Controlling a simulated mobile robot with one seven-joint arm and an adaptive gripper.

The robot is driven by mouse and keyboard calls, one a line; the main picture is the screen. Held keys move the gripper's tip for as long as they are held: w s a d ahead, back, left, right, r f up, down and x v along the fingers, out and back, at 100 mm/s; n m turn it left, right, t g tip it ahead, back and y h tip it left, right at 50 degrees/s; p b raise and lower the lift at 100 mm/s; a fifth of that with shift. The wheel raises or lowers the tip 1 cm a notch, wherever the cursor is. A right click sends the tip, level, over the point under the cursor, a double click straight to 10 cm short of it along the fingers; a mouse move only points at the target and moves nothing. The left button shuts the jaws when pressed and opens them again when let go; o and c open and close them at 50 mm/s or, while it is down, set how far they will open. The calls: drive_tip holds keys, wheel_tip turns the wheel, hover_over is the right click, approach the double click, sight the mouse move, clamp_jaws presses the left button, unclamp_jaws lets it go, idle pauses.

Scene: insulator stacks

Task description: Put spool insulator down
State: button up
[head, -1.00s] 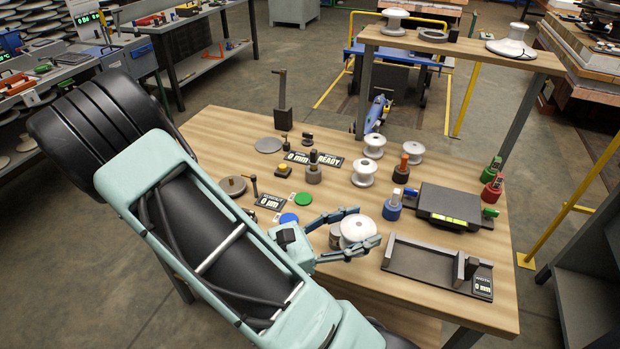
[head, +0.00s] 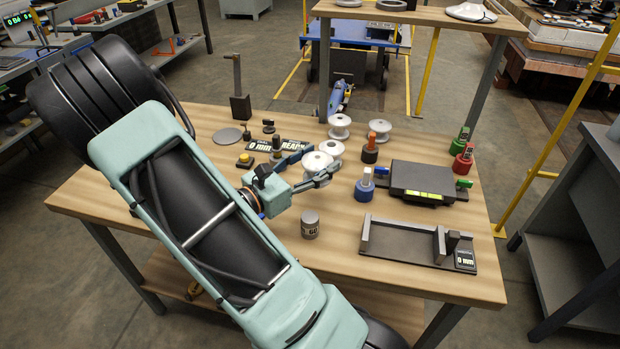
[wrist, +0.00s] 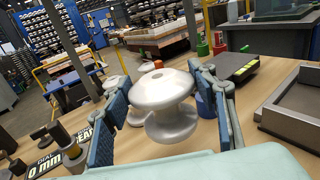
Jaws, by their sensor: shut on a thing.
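A white glossy spool insulator (head: 317,164) is held between the two blue fingers of my gripper (head: 309,168). It also fills the middle of the wrist view (wrist: 165,112), upright, with a finger on each side. My gripper is shut on it over the middle of the wooden table (head: 395,277). Another white spool (head: 333,149) is just behind it, partly hidden. Two more white spools stand farther back, one at the left (head: 340,124) and one at the right (head: 381,132). I cannot tell how far the held spool's base is above the table.
A grey weight (head: 310,225) stands in front of my gripper. Orange-topped (head: 371,150) and blue (head: 364,187) tools stand to the right. The front of the table is clear between weight and gauge.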

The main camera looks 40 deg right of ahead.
drive_tip(key=w+f, duration=0.1)
drive_tip(key=f, duration=0.1)
drive_tip(key=w+d+f, duration=0.1)
drive_tip(key=w+f, duration=0.1)
drive_tip(key=shift+w+b, duration=0.1)
drive_tip(key=shift+b, duration=0.2)
drive_tip(key=shift+w+f+b, duration=0.2)
drive_tip(key=shift+f+b, duration=0.1)
drive_tip(key=shift+f, duration=1.4)
drive_tip(key=shift+f, duration=0.1)
drive_tip(key=o, duration=1.5)
drive_tip(key=shift+f, duration=0.1)
drive_tip(key=shift+r, duration=0.2)
drive_tip(key=a, duration=0.4)
drive_tip(key=s+a, duration=0.1)
drive_tip(key=a, duration=0.7)
drive_tip(key=shift+s+f, duration=0.1)
drive_tip(key=shift+s, duration=0.1)
